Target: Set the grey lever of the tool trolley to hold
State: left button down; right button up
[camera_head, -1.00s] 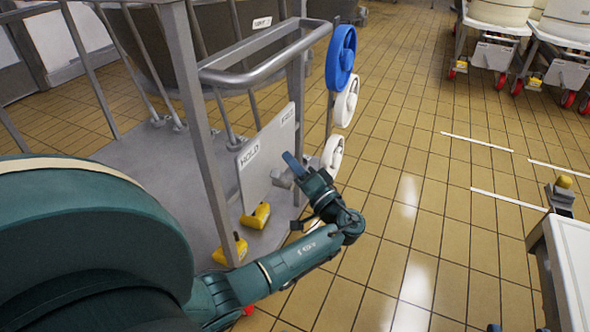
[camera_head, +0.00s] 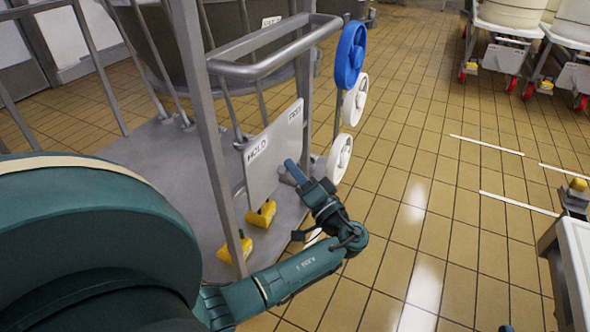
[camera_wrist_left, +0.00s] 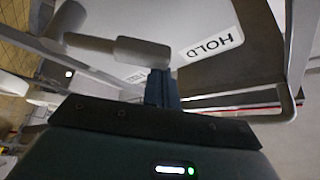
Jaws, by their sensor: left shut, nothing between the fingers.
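The tool trolley's upright grey plate (camera_head: 273,152) has a HOLD label (camera_head: 257,148) on its left and a second, hard-to-read label (camera_head: 295,113) on its right. In the left wrist view, the grey lever (camera_wrist_left: 140,50) stands out in front of the plate, with the HOLD label (camera_wrist_left: 212,47) to its right. In the head view, my gripper mostly hides the lever. My left gripper (camera_head: 293,170) is shut and empty in front of the plate. In the wrist view its fingertips (camera_wrist_left: 162,85) are close to the lever's end; I cannot tell if they touch. My right gripper is out of view.
A blue wheel (camera_head: 350,55) and white wheels (camera_head: 355,98) stand right of the plate. Yellow pedals (camera_head: 262,214) sit low on the trolley. Grey rails (camera_head: 275,57) rise above the plate. Tiled floor (camera_head: 420,160) is open to the right, with a pale-topped unit (camera_head: 578,255) at the right edge.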

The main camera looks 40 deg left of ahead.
pick_arm(q)
jog(key=shift+s, duration=0.1)
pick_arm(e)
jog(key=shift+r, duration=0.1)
pick_arm(q)
notch_tip(320, 180, up, 10)
jog(key=p, duration=0.4)
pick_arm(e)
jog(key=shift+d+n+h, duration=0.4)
